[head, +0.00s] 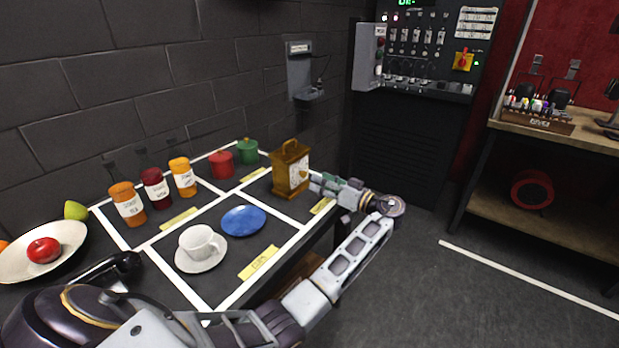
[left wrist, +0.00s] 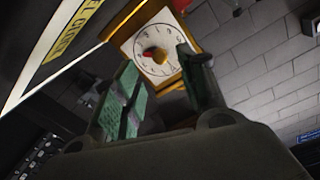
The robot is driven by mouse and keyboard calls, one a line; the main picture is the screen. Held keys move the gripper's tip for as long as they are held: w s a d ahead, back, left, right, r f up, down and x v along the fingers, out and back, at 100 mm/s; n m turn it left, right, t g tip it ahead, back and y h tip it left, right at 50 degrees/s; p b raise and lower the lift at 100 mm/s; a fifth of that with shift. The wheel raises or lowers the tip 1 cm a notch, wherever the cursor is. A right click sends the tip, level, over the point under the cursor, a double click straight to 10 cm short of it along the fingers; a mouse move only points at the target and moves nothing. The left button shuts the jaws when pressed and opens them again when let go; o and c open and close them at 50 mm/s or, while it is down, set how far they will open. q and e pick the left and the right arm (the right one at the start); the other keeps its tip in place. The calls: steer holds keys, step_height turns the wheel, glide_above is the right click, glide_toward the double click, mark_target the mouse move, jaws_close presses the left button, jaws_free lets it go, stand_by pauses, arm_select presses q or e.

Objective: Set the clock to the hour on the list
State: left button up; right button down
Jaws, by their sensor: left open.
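A brown wooden clock (head: 290,172) with a top handle and a white face stands upright at the far right corner of the table. In the left wrist view its round white dial (left wrist: 140,47) has an orange-framed front and a red and orange piece at the centre. The hour shown is too blurred to read. My left gripper (head: 318,183) is just right of the clock, pointing at its face. In the left wrist view my left gripper (left wrist: 160,60) is open, with the dial seen beyond its two fingers and nothing held. No readable hour list shows. My right gripper is not in view.
The table holds a cup on a saucer (head: 188,263), a blue plate (head: 243,220), several jars (head: 127,205), red and green pots (head: 221,165) and a fruit bowl (head: 72,236). A paper with lines (head: 476,24) is on the control panel. Floor to the right is clear.

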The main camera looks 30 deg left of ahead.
mark_target(306, 175)
arm_select(q)
steer(key=shift+w+a, duration=0.15)
steer(key=shift+a, duration=1.25)
steer(key=shift+w+a, duration=0.15)
steer(key=shift+a, duration=1.2)
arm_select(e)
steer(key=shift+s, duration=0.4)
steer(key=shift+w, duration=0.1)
arm_select(q)
steer(key=shift+c, duration=0.6)
jaws_close()
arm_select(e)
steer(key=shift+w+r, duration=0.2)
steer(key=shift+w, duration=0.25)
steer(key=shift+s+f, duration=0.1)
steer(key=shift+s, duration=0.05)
